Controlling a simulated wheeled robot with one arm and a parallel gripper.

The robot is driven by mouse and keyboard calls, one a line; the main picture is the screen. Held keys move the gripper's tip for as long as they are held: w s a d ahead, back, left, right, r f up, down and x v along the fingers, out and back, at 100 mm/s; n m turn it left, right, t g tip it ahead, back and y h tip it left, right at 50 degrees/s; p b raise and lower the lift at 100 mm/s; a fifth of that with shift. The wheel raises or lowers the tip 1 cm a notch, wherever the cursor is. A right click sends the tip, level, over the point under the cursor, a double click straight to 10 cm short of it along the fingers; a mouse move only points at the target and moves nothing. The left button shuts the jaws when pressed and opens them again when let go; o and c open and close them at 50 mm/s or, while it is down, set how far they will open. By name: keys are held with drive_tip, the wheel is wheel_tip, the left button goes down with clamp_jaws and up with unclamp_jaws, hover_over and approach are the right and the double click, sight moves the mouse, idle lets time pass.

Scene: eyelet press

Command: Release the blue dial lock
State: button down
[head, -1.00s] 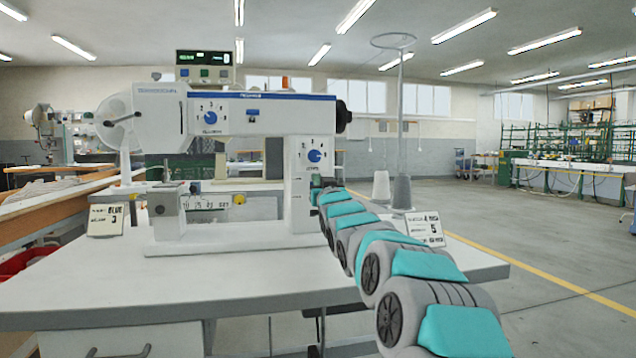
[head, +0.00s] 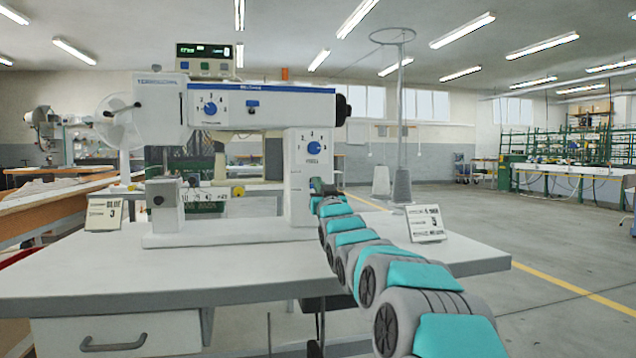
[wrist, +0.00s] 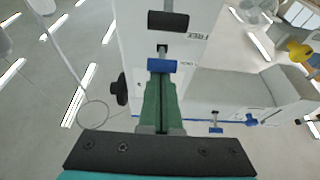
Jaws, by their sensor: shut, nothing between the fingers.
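A white press with a blue stripe stands on the table. In the head view it has an upper blue dial (head: 210,108), a lower blue dial (head: 313,148) on the column and a small blue tab (head: 252,103) between them. My gripper (wrist: 161,82) is shut and empty, its green fingers pointing at a blue slider (wrist: 162,66) on the white housing in the wrist view. The tips are right at the slider; I cannot tell if they touch. A black block (wrist: 168,22) lies beyond it, beside lettering that seems to read FREE. In the head view my gripper (head: 318,186) is small beside the column.
A placard reading BLUE 3 (head: 104,212) stands on the table's left, another placard (head: 425,224) on its right. A thread stand (head: 399,120) with cones (head: 402,187) rises behind. A black side knob (head: 343,110) juts from the press's right end. The table's front (head: 250,266) is clear.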

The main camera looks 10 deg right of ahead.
drive_tip(key=shift+s, duration=0.1)
drive_tip(key=s+f, duration=0.1)
drive_tip(key=s, duration=1.5)
drive_tip(key=shift+s+f, duration=0.25)
drive_tip(key=shift+f, duration=0.1)
